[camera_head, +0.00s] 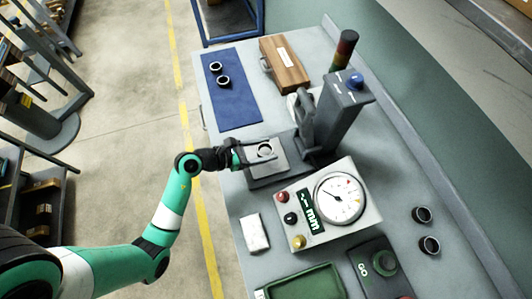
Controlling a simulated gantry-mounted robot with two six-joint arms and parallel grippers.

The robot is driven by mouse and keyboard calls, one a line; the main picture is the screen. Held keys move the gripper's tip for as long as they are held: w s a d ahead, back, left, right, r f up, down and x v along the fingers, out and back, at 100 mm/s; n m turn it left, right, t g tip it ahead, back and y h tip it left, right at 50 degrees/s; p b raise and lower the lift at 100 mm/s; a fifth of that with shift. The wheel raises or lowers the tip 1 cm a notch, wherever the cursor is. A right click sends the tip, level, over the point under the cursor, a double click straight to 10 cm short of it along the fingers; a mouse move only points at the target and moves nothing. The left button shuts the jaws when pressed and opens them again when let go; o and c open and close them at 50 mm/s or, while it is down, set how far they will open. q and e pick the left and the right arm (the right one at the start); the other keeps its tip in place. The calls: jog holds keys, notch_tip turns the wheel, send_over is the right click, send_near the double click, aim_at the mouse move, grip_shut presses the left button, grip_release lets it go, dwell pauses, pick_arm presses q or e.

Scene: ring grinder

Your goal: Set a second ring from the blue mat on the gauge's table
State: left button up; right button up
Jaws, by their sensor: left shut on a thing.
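Two dark rings, one (215,67) behind the other (223,81), lie on the blue mat (238,113) at the back left of the bench. The gauge's table (284,168) is a light square plate in front of the grey gauge column (333,118). Another ring (265,151) is at this plate, at the tips of my left gripper (250,153). My left gripper reaches in from the left and is shut on this ring. I cannot tell whether the ring touches the plate. My right gripper is not in view.
A dial box (311,233) with knobs stands in front of the gauge. A white block (254,234), a green tray (305,285) and a GO box (372,262) are in front. A wooden case (288,62) stands behind.

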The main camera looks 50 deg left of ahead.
aim_at(266, 154)
pick_arm(q)
jog(key=shift+w+f+b, duration=0.2)
jog(key=shift+f+b, duration=0.75)
jog(key=shift+f, duration=0.85)
jog(key=shift+f, duration=0.1)
jog(key=o, duration=1.5)
jog(key=shift+c, duration=0.2)
